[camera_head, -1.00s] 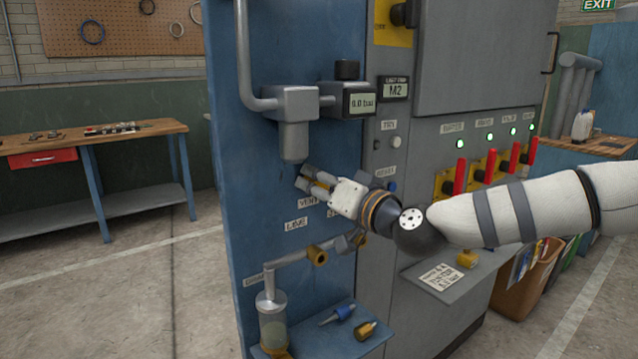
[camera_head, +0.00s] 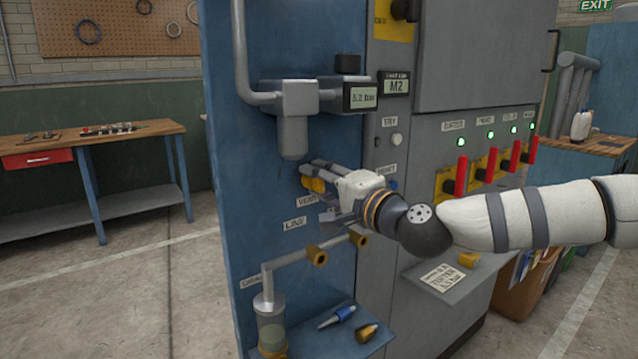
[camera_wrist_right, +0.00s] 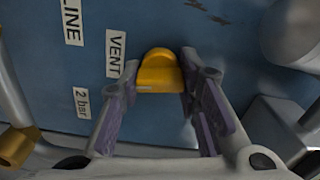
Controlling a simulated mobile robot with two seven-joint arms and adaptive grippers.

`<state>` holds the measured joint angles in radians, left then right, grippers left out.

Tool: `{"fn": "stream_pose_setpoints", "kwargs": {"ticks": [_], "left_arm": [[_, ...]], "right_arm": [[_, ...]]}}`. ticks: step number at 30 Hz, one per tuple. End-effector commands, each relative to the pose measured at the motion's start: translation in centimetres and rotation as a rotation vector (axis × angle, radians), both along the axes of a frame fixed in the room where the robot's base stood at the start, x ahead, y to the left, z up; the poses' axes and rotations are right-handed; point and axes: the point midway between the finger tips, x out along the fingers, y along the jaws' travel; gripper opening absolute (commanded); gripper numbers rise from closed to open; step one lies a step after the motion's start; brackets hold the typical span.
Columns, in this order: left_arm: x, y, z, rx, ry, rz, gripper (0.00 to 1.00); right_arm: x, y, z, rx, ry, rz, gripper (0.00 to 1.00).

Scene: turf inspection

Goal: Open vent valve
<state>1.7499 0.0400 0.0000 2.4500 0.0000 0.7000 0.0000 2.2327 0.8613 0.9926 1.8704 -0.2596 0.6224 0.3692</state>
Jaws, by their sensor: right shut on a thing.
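The yellow vent valve knob (camera_wrist_right: 160,72) is beside the VENT label (camera_wrist_right: 115,53) in the right wrist view. It also shows in the head view (camera_head: 313,185), on the blue panel above its VENT label (camera_head: 307,202). My right gripper (camera_head: 318,188) is at the knob, its fingers on either side of it, shut on it. The fingers hide part of the knob. A small display (camera_head: 363,97) above reads about 5.2 bar. My left gripper is not in view.
Below are a grey pipe with yellow fittings (camera_head: 317,256) and a small blue shelf (camera_head: 350,345) holding a blue-tipped item and a brass piece. Red levers (camera_head: 461,176) stand at right, behind my arm. A workbench (camera_head: 90,140) is at far left.

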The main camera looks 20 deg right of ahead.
Motion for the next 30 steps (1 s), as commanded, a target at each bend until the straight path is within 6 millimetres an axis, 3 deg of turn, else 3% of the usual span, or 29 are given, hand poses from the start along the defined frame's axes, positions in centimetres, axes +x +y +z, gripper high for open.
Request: {"fn": "stream_pose_setpoints", "kwargs": {"ticks": [12, 28, 29, 30], "left_arm": [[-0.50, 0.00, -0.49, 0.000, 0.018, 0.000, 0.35], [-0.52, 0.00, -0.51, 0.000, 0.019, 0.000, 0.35], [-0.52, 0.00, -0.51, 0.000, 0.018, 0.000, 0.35], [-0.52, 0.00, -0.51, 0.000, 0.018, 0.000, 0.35]], "right_arm": [[-0.02, 0.06, -0.20, 0.150, 0.057, 0.003, 0.03], [-0.04, 0.08, -0.12, 0.167, 0.062, 0.003, 0.03], [-0.04, 0.08, -0.12, 0.167, 0.062, 0.003, 0.35], [-0.04, 0.07, -0.12, 0.167, 0.062, 0.002, 0.44]]}}
